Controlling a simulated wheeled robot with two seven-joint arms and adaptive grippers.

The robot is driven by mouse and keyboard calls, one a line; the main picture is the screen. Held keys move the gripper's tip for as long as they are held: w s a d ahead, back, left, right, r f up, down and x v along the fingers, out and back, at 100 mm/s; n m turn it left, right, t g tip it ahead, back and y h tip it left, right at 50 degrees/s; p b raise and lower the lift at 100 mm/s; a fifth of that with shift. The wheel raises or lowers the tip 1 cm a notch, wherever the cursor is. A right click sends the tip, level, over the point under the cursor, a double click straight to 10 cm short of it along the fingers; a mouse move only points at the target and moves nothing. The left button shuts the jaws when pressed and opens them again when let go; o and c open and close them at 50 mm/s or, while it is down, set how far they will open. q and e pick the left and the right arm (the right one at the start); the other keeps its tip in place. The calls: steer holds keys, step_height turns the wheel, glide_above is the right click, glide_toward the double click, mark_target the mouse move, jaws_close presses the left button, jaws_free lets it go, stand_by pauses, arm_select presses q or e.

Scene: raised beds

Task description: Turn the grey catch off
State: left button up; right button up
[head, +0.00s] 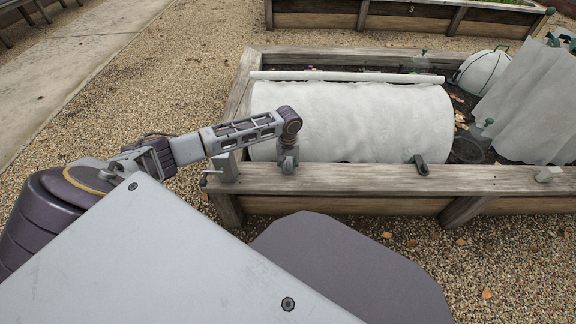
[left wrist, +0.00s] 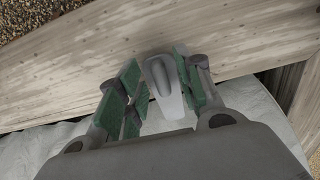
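The grey catch (left wrist: 166,88) is a rounded lever on the wooden rim of the raised bed. In the left wrist view it lies between the fingers of my left gripper (left wrist: 160,85). The green finger pads stand on both sides of it. The right pad is very close to it or touching; a narrow gap shows by the left pad. The gripper looks open around the catch. In the head view my left gripper (head: 288,160) is at the bed's near rim and hides the catch. My right gripper is not in view.
A white fleece cover (head: 350,120) lies over the bed just behind the rim (head: 360,178). A dark catch (head: 420,165) and a pale grey block (head: 547,174) sit farther right on the rim. A grey block (head: 225,168) is at the left corner. Gravel surrounds the bed.

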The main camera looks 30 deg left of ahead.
arm_select(q)
steer(key=shift+c, duration=0.2)
jaws_close()
stand_by(0.5)
